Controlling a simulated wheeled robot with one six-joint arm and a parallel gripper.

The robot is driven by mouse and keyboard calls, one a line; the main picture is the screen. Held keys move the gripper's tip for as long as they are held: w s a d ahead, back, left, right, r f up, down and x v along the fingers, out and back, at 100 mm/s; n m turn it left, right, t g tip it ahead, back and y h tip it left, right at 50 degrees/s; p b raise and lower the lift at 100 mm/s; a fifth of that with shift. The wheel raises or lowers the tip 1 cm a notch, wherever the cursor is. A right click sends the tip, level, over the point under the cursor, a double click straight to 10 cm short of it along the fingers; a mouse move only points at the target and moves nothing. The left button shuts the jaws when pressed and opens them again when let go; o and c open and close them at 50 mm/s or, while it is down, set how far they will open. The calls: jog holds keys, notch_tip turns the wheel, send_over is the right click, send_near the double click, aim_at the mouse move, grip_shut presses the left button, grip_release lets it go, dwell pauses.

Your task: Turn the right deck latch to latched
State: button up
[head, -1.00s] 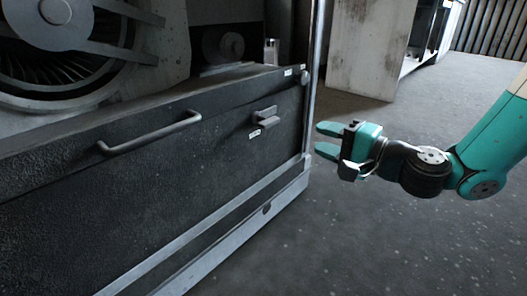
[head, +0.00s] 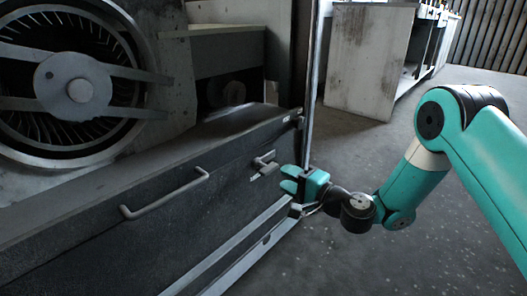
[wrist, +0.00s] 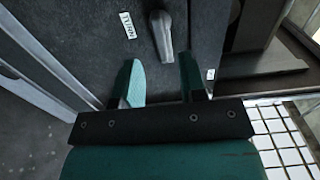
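The right deck latch (head: 264,164) is a small grey handle near the right end of the dark front panel (head: 170,235). In the wrist view the latch (wrist: 163,38) is a grey lever pointing towards me, with a small white label (wrist: 127,25) to its left and another (wrist: 210,74) to its right. My gripper (head: 284,180) is just right of the latch in the head view. In the wrist view its two teal fingers (wrist: 162,80) are spread, with the lever beyond and between them. Nothing shows between the fingertips, and they look apart from the lever.
A bar handle (head: 165,195) sticks out of the panel left of the latch. A round fan (head: 78,90) is set above the panel at left. A metal post (head: 312,80) stands at the panel's right edge. Grey floor (head: 420,240) lies clear at right.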

aim_at(267, 167)
jog(key=p+x, duration=0.3)
jog(key=x, duration=0.4)
jog(key=shift+a+f, duration=0.1)
jog(key=shift+a, duration=0.05)
jog(key=shift+w+a, duration=0.35)
jog(key=shift+w, duration=0.05)
grip_shut()
